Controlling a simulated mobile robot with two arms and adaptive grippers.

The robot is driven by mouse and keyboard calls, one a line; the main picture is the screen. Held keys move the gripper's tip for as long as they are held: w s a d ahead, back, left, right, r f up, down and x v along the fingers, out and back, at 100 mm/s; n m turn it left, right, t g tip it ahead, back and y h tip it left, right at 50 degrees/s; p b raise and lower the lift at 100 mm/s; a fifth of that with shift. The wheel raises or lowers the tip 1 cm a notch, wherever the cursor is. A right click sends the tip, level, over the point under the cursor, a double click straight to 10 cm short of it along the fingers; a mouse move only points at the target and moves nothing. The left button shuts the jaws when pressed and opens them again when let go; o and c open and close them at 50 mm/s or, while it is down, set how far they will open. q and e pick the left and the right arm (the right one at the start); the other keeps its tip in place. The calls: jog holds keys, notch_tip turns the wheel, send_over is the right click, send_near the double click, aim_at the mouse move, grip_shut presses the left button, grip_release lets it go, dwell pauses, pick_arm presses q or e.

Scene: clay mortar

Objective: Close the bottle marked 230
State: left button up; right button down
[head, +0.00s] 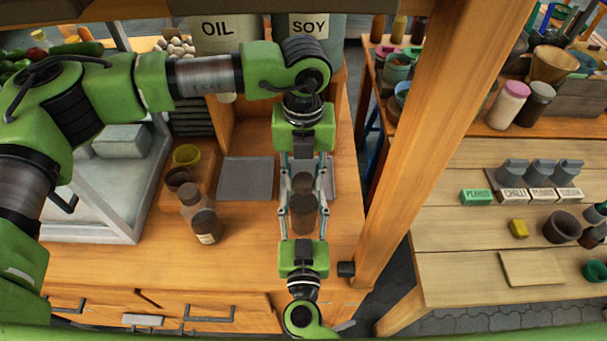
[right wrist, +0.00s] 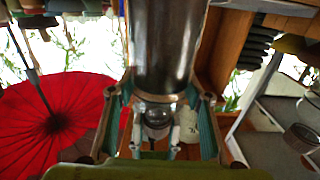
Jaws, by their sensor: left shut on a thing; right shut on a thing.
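A dark brown bottle (head: 303,218) is between my two grippers above the wooden counter in the head view. My left gripper (head: 303,182) reaches in from the top of the picture and is shut on the dark upper piece, which looks like the cap. My right gripper (head: 303,208) comes from below and is shut on the bottle body. The right wrist view shows a large dark cylinder (right wrist: 165,45) between the fingers. No 230 mark is readable, and the fingers hide whether cap and bottle touch.
A grey tray (head: 246,178) lies behind. Oil (head: 218,45) and soy (head: 309,40) containers stand at the back. A wooden post (head: 425,140) rises at right.

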pick_arm(q)
jog(key=m, duration=2.1)
jog(key=o, duration=1.3)
jog(key=shift+r, duration=0.1)
notch_tip(320, 180, up, 12)
jog(key=shift+f, duration=0.1)
